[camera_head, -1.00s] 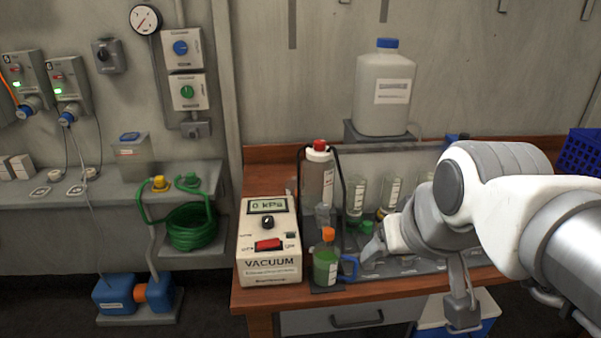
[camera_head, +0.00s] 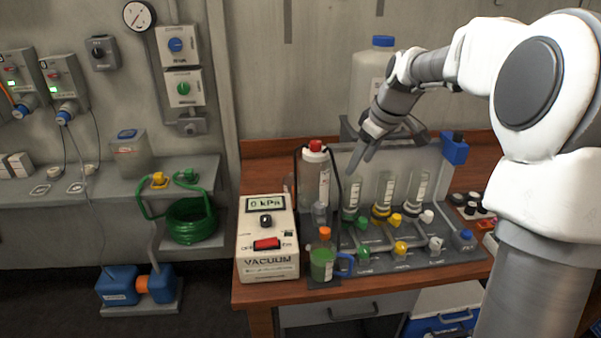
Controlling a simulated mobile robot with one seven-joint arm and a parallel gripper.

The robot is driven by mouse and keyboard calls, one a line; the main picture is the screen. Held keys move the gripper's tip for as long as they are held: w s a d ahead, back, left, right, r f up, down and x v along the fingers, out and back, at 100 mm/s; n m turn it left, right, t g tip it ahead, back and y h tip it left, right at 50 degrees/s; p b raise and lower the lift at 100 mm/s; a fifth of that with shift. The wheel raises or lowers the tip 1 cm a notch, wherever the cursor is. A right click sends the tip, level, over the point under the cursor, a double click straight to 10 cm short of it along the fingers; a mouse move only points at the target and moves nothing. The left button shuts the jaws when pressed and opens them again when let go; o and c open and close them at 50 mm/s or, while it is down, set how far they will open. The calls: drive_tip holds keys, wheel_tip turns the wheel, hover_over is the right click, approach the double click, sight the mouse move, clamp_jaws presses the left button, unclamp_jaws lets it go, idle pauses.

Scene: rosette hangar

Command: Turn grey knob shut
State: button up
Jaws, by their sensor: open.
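A vacuum manifold (camera_head: 410,262) stands on the wooden bench, with colored knobs below three clear columns. Two pale grey-white knobs are at its right end, one at the back (camera_head: 427,216) and one in front (camera_head: 436,243). I cannot tell from this view which is the grey knob meant, or whether either is open or shut. Green (camera_head: 361,222) and yellow (camera_head: 395,219) knobs sit to their left. My gripper (camera_head: 378,148) is open and empty, raised above the left and middle columns, pointing down and apart from the knobs.
A vacuum unit (camera_head: 267,240) reads 0 kPa at the bench's left. A bottle of green liquid (camera_head: 322,262) with an orange cap stands beside it. A red-capped bottle (camera_head: 314,178) and the columns (camera_head: 386,190) stand upright as obstacles. A white jug (camera_head: 366,85) is behind my arm.

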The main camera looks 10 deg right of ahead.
drive_tip(key=w+a+n+y, duration=0.1)
drive_tip(key=a, duration=0.1)
approach(320, 205)
drive_tip(key=shift+g, duration=0.4)
drive_tip(key=x, duration=0.8)
drive_tip(key=shift+w+a+f+p, duration=0.2)
drive_tip(key=shift+w+p, duration=0.15)
drive_tip(key=shift+w, duration=0.15)
drive_tip(key=shift+d, duration=0.1)
clamp_jaws()
